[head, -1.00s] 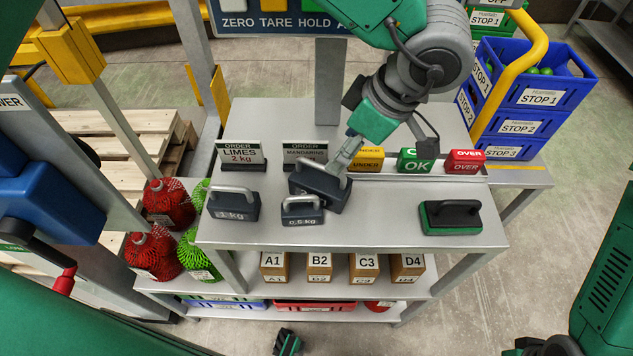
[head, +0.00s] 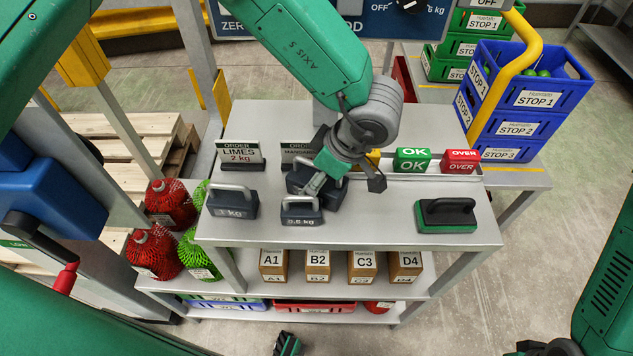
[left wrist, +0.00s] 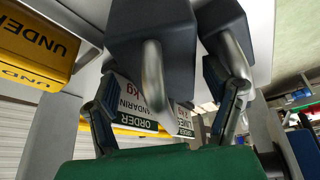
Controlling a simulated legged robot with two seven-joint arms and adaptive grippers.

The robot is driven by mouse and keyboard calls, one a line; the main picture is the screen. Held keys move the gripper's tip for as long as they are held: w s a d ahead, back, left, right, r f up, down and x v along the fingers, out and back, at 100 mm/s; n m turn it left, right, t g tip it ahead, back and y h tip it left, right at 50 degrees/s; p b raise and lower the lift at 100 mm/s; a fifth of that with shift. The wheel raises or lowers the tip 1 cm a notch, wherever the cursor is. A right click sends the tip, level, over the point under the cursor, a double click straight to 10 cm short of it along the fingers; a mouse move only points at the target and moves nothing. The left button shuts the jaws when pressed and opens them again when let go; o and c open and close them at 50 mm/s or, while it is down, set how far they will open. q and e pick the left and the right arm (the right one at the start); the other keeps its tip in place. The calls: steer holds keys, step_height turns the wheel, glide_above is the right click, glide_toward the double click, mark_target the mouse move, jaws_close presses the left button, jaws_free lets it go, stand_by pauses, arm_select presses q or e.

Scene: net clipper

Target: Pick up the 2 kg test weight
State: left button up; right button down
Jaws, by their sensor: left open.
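The largest dark weight (head: 332,199) stands on the shelf top behind the small 0.5 kg weight (head: 302,212). Its label is hidden, and my left gripper (head: 313,185) covers much of it from above. The 1 kg weight (head: 233,203) stands to its left. In the left wrist view, my open left gripper (left wrist: 160,85) has one finger on each side of a grey handle (left wrist: 153,80) on a dark block (left wrist: 150,30). Contact cannot be told. A second dark block is beside it on the right.
Signs for limes (head: 240,152) and mandarins (head: 297,151) stand behind the weights. OK (head: 412,160) and OVER (head: 460,161) blocks stand to the right. A green-black handled block (head: 446,216) is at front right. The shelf top between is free.

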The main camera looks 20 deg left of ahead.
arm_select(q)
steer(key=shift+s+d+f, duration=0.35)
steer(key=shift+s+f, duration=0.15)
steer(key=shift+f, duration=0.1)
steer(key=shift+o, duration=1.4)
steer(key=shift+a+f, duration=0.1)
steer(key=shift+a, duration=0.1)
steer(key=c, duration=1.4)
steer(key=shift+s+a+r, duration=0.1)
steer(key=shift+s+r, duration=0.1)
steer(key=shift+s, duration=0.15)
jaws_close()
steer(key=shift+w+f, duration=0.35)
steer(key=shift+w, duration=0.25)
steer(key=shift+w+a+r, duration=0.1)
steer(key=shift+w+r, duration=0.2)
